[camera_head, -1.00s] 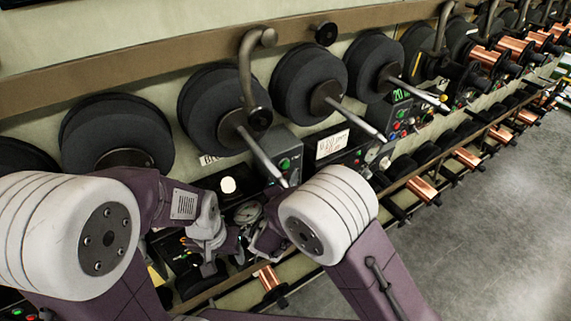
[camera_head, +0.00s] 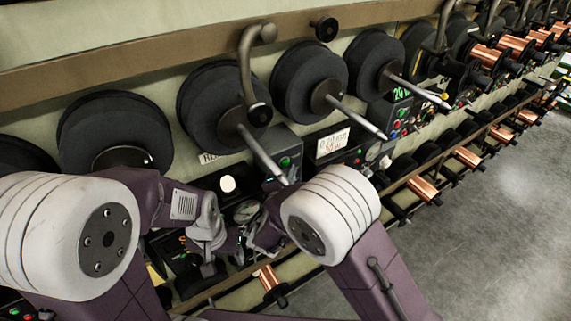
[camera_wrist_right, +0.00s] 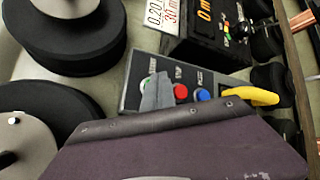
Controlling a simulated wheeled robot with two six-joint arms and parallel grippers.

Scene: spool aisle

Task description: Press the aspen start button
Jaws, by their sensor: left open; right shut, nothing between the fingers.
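In the right wrist view a grey control panel (camera_wrist_right: 133,82) carries a green button (camera_wrist_right: 146,85), a red button (camera_wrist_right: 181,92) and a blue button (camera_wrist_right: 202,95) in a row. My right gripper (camera_wrist_right: 158,90) is shut and empty, its grey fingertips in front of the green button and partly hiding it. I cannot tell whether they touch. No aspen label is readable.
A yellow handle (camera_wrist_right: 252,96) sticks out right of the buttons. A second panel with a lit display (camera_wrist_right: 204,17) stands above. Large black spools (camera_head: 218,98) with protruding rods line the wall. A low rail holds copper spools (camera_head: 423,188). The grey floor (camera_head: 480,240) at right is clear.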

